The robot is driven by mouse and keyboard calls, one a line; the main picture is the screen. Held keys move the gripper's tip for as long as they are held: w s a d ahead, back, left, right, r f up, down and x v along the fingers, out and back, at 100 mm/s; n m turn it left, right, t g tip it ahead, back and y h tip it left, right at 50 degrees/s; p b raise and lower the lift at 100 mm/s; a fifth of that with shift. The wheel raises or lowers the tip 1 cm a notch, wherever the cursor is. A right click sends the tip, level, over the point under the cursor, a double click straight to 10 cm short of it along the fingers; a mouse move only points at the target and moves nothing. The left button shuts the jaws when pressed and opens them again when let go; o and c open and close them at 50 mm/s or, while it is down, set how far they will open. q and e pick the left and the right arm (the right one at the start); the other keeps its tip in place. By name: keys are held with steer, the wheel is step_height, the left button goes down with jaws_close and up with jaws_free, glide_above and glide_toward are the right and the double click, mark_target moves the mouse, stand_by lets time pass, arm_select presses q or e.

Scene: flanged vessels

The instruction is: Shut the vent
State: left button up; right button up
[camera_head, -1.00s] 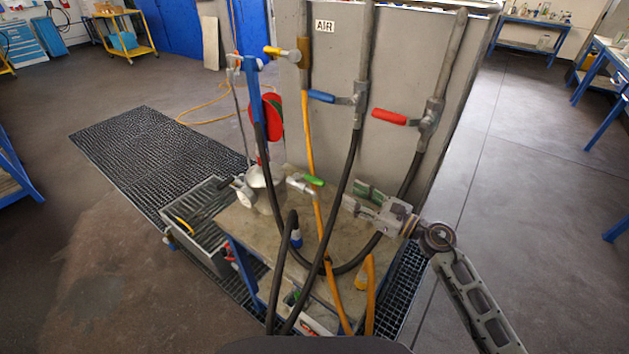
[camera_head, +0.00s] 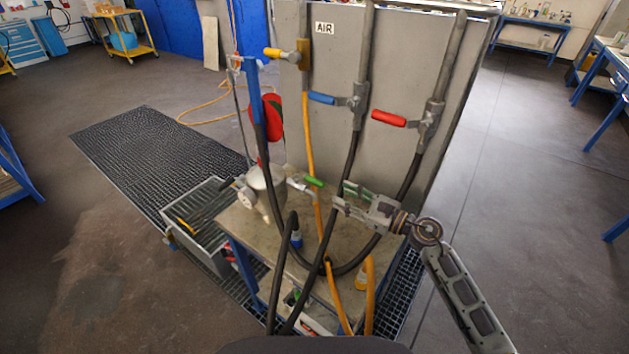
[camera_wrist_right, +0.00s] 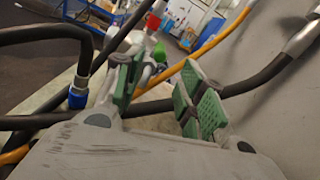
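A small valve with a green handle (camera_head: 314,182) sits on a pipe beside the metal vessel (camera_head: 262,180) on the bench. No label marks it as the vent. The green handle (camera_wrist_right: 159,51) also shows in the right wrist view, beyond and between the fingers. My right gripper (camera_head: 342,198) is just right of this valve, pointing left at it, with a gap between. Its green-padded fingers are apart and empty in the wrist view (camera_wrist_right: 160,92). Part of the valve is hidden behind a finger there. My left gripper is not in view.
Yellow (camera_head: 285,53), blue (camera_head: 322,97) and red (camera_head: 389,118) valve handles are on pipes at the grey panel (camera_head: 400,80). Black hoses (camera_head: 345,190) and an orange hose (camera_head: 311,140) hang across the bench (camera_head: 240,222) near the gripper.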

mark_target(321, 184)
steer(key=p+x, duration=0.1)
steer(key=x, duration=0.7)
steer(key=shift+w+a+r+p, duration=0.1)
steer(key=shift+w+a+p, duration=0.1)
steer(key=shift+p, duration=0.1)
steer(key=shift+w+a, duration=0.35)
steer(key=shift+a, duration=0.2)
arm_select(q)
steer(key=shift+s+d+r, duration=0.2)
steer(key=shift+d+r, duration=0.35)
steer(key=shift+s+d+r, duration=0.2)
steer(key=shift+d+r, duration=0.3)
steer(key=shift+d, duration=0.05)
arm_select(e)
steer(key=shift+w+a, duration=0.35)
steer(key=shift+a, duration=0.15)
steer(key=shift+c, duration=0.4)
jaws_close()
